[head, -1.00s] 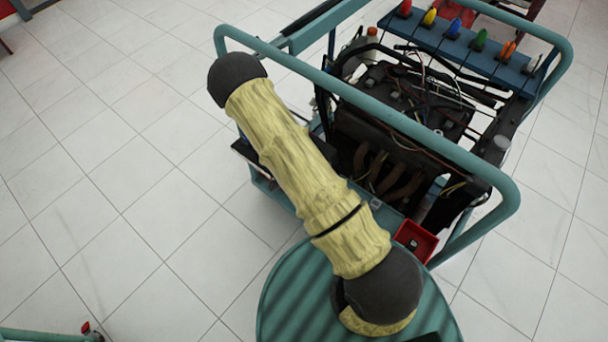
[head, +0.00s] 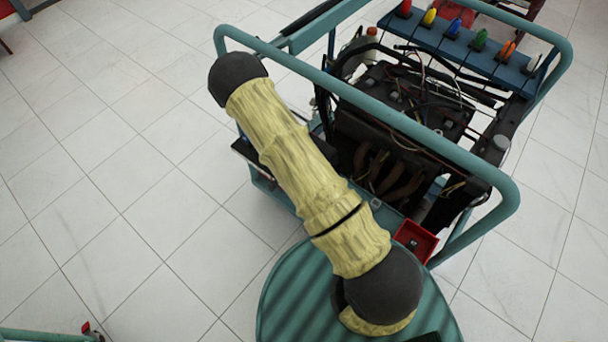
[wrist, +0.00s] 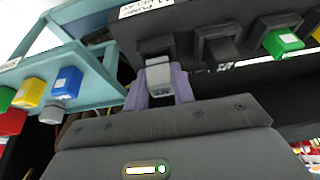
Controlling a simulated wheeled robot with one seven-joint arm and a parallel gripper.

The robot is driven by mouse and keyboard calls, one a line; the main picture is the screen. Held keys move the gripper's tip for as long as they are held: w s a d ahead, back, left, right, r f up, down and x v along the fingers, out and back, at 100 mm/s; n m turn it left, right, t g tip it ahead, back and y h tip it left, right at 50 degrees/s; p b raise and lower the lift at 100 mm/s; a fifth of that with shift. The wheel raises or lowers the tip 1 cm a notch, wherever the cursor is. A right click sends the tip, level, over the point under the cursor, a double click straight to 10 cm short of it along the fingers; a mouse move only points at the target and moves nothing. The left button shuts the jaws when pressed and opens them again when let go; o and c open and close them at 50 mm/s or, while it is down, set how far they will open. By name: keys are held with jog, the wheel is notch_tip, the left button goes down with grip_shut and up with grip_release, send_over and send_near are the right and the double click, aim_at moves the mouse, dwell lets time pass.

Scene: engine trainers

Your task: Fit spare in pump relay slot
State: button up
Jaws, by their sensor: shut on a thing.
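In the wrist view, my gripper (wrist: 160,88) is shut on a light grey relay block (wrist: 159,77) between its purple fingers. The grey block is in front of a dark panel (wrist: 185,18) with a row of square sockets. It lines up roughly under the left socket (wrist: 157,46); whether it touches or enters that socket cannot be told. The socket to its right (wrist: 218,45) looks empty. A green relay (wrist: 283,42) sits farther right. A white label above the left socket is too cut off to read. The head view does not show my gripper.
In the wrist view, a teal shelf (wrist: 95,68) at left carries blue, yellow, green, red and grey blocks. In the head view, the engine trainer's teal tube frame (head: 440,142) surrounds the engine. A red tray (head: 425,250) sits at its near corner.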

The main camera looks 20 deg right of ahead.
jog(key=shift+f, duration=0.4)
dwell(0.4)
jog(key=o, duration=1)
jog(key=shift+o, duration=0.2)
jog(key=shift+r, duration=0.15)
jog(key=shift+r+p, duration=2.4)
jog(key=shift+r, duration=1)
